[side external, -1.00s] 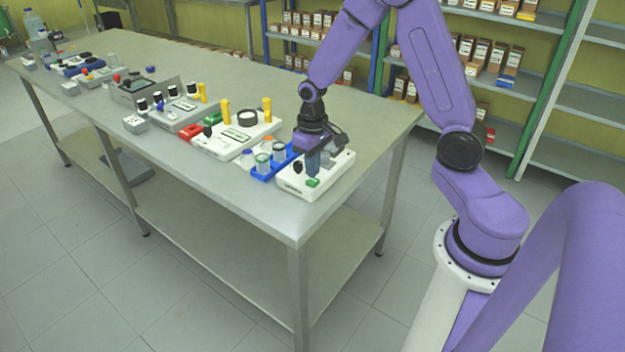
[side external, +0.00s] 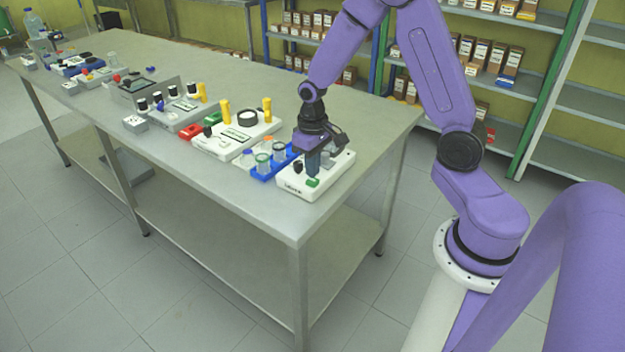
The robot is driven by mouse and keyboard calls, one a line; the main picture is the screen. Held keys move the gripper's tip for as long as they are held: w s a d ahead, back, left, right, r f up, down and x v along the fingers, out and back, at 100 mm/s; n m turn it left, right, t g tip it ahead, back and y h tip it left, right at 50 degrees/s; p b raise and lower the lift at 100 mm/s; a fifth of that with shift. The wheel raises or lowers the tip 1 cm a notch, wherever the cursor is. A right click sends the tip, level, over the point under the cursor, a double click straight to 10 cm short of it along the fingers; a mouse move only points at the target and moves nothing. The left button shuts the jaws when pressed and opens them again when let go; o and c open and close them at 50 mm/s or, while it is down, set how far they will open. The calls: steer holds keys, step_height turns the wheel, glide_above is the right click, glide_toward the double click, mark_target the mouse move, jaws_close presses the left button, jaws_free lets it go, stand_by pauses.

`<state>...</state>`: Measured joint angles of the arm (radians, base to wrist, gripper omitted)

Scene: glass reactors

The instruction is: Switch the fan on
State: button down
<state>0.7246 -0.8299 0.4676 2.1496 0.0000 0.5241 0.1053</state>
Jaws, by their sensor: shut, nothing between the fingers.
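No thing that I can clearly make out as a fan shows in the side external view. My gripper (side external: 313,172) is shut and empty, pointing down over a white device (side external: 325,185) near the right end of the table. The device has a green button or switch (side external: 313,183) on its front and a dark knob (side external: 297,167) to the left of the fingers. The fingertips are at or just above the device, close behind the green part. I cannot tell whether they touch it. My fingers and wrist hide the middle of the device.
A blue rack (side external: 263,174) with several small vials stands just left of the device. Further left are a white unit (side external: 236,139) with yellow handles, a red block (side external: 191,131) and a grey unit (side external: 181,117). The table's front strip (side external: 250,208) is clear.

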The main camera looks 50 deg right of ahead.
mark_target(313, 180)
steer(key=shift+f, duration=0.25)
steer(key=shift+f, duration=0.85)
steer(key=shift+r, duration=3.55)
steer(key=s+a+r+n, duration=0.2)
steer(key=s+a+n, duration=0.1)
steer(key=s, duration=0.5)
steer(key=s+a+r+n, duration=0.2)
steer(key=s+a+n, duration=0.2)
steer(key=s, duration=0.4)
steer(key=s+a+r+n, duration=0.3)
steer(key=s+a+n, duration=0.1)
steer(key=s, duration=0.4)
steer(key=shift+s+n, duration=0.4)
steer(key=shift+n, duration=0.4)
